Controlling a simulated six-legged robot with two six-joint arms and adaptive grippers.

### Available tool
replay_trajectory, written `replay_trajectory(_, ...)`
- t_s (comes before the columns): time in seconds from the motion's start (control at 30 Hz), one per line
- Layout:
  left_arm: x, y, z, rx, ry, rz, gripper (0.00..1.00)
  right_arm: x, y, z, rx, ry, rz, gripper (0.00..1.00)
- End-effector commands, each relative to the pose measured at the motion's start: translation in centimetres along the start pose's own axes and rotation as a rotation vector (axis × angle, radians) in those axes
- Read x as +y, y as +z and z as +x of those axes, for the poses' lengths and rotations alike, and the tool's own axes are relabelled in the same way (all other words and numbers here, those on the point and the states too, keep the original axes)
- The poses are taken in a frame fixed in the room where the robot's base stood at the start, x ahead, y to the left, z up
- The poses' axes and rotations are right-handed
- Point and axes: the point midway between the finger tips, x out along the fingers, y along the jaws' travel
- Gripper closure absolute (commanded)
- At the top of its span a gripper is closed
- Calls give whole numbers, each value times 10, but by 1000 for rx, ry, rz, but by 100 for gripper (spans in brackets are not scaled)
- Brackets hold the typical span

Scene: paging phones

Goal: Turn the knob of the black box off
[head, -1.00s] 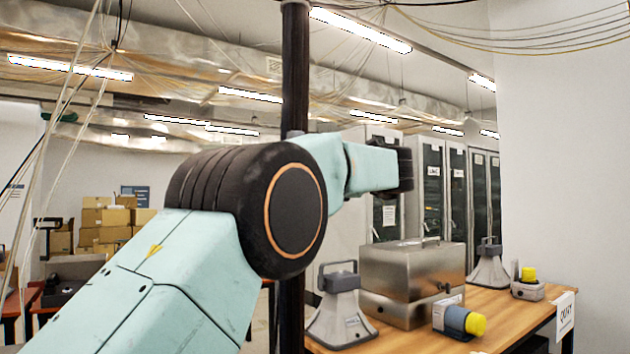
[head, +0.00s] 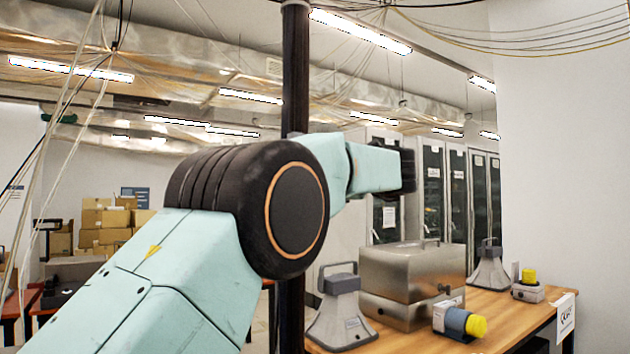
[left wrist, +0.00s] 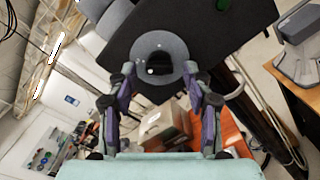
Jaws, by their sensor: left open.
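In the left wrist view a black box (left wrist: 232,28) fills the top middle as a tilted dark face. A round grey knob (left wrist: 160,42) with a dark centre stands on it. My left gripper (left wrist: 160,72) is open, with its two purple and grey fingers on either side of the knob's lower part. I cannot tell whether the fingers touch the knob. In the head view my left arm crosses from the lower left, and neither its gripper nor the black box can be made out. My right gripper is in neither view.
A wooden table (head: 495,305) at the right holds a metal case (head: 415,270), grey horn speakers (head: 342,310) and yellow-capped devices (head: 460,322). A dark vertical pole (head: 295,75) stands mid-view. Cardboard boxes (head: 100,220) are stacked at the left.

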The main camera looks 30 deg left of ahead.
Motion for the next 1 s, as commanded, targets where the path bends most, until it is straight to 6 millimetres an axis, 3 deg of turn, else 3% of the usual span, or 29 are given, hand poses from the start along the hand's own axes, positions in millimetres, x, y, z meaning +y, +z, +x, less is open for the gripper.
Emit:
replay_trajectory(0.53, 1, 1, -100, -4, 1, 0, 49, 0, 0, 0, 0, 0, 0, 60)
replay_trajectory(0.7, 0, 0, -113, -2, 2, 0, 49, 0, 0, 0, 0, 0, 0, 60)
replay_trajectory(1.0, 0, 0, -115, -1, 1, 0, 49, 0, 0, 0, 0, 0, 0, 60)
